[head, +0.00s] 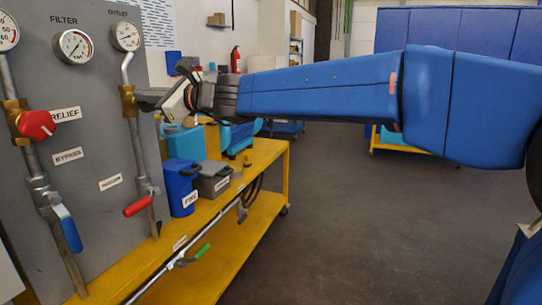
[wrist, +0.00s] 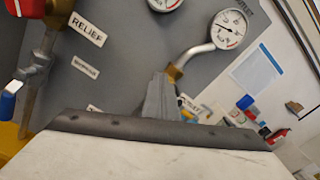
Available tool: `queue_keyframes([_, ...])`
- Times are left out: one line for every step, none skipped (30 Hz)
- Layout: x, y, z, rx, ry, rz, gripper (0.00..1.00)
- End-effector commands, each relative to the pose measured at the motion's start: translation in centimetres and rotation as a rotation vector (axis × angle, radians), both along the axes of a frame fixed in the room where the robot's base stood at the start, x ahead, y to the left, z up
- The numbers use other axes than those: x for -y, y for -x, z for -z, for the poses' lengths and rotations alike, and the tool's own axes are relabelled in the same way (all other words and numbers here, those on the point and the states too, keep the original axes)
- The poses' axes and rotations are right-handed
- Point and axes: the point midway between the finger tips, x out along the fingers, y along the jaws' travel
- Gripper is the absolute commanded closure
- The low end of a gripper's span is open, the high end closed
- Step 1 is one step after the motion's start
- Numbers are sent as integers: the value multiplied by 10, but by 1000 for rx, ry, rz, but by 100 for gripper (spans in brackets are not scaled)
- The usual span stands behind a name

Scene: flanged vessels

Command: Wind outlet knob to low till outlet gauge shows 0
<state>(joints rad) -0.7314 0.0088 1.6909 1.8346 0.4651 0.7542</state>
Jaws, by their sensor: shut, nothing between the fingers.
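The outlet gauge (head: 126,36) is a round white dial at the top right of the grey panel, under the OUTLET label. In the wrist view the outlet gauge (wrist: 229,28) is tilted, and its needle lies toward the left; the figures are too small to read surely. A pipe runs down from it to a brass valve body (head: 128,101). My gripper (head: 149,101) is at this valve body, its shut fingertips (wrist: 158,98) overlapping it in both views. The outlet knob is not seen; the gripper seems to hide it. I cannot tell whether the fingertips touch it.
The red RELIEF knob (head: 36,125) sits to the left on the panel. A red lever (head: 138,206) and a blue lever (head: 68,228) stick out lower down. A blue container (head: 181,188) and a grey box (head: 211,180) stand on the yellow bench. The floor at right is clear.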

Motion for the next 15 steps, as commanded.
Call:
queue_keyframes([0,-1,3,-2,3,2,100])
queue_keyframes([0,-1,3,-2,3,2,100])
queue_keyframes([0,-2,3,-2,3,3,100])
queue_keyframes([0,-2,3,-2,3,3,100])
queue_keyframes([0,-2,3,-2,3,3,100])
queue_keyframes([0,-2,3,-2,3,3,100])
queue_keyframes([0,-2,3,-2,3,3,100])
queue_keyframes([0,-2,3,-2,3,3,100])
queue_keyframes([0,-1,2,-2,3,3,100])
queue_keyframes([0,-1,2,-3,4,3,100])
queue_keyframes([0,0,2,-3,4,3,100])
queue_keyframes([-1,1,1,-2,3,2,100])
queue_keyframes([-1,2,0,-2,3,2,100])
queue_keyframes([-2,2,0,-1,3,2,100])
queue_keyframes([-2,3,-1,-1,3,2,100])
